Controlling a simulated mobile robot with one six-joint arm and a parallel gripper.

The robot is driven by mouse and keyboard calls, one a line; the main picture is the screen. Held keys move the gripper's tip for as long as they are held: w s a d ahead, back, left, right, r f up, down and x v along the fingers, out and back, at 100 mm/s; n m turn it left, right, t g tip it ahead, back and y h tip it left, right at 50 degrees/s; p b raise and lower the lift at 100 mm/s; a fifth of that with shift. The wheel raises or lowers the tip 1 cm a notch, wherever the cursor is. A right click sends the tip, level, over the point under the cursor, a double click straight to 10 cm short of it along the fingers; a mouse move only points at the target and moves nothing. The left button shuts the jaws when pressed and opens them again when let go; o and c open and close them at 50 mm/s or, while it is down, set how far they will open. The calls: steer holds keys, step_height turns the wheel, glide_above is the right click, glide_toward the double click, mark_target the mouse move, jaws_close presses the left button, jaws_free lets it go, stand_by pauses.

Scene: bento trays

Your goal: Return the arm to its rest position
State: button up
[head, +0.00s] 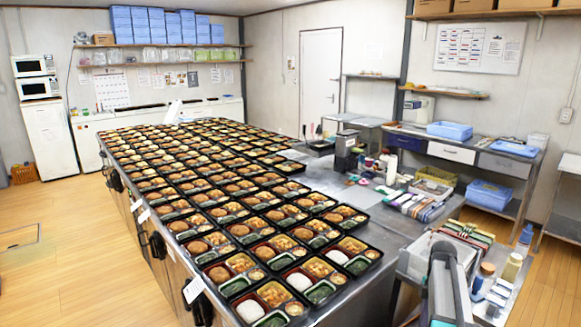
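I cannot make out my gripper in the head view. A grey and black upright shape (447,282) rises at the bottom right; I cannot tell whether it is part of my arm. No fingers show on it, and nothing held can be seen.
A long steel table (378,283) carries many rows of filled black bento trays (262,284). A side cart (492,290) with bottles stands at the bottom right. Shelving with blue bins (449,131) is at the right wall. Wooden floor (80,265) is clear at left.

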steer(key=s+a+f+g, duration=0.2)
steer(key=s+a+f, duration=0.4)
steer(key=a+f, duration=0.4)
steer(key=s+a+f+g, duration=0.1)
steer(key=s+a+f, duration=0.4)
steer(key=a+f, duration=0.6)
steer(key=s+a+f+m, duration=0.3)
steer(key=s+f+m, duration=0.1)
steer(key=s+m, duration=0.1)
steer(key=s+a+f+m+h, duration=0.1)
steer(key=s+a+f+m, duration=0.2)
steer(key=s, duration=0.5)
steer(key=s+a+f+m, duration=0.3)
steer(key=s+f+m, duration=0.1)
steer(key=s+m, duration=0.3)
steer(key=shift+s+a+f+h, duration=0.25)
steer(key=shift+a+f+h, duration=0.05)
steer(key=shift+f, duration=0.1)
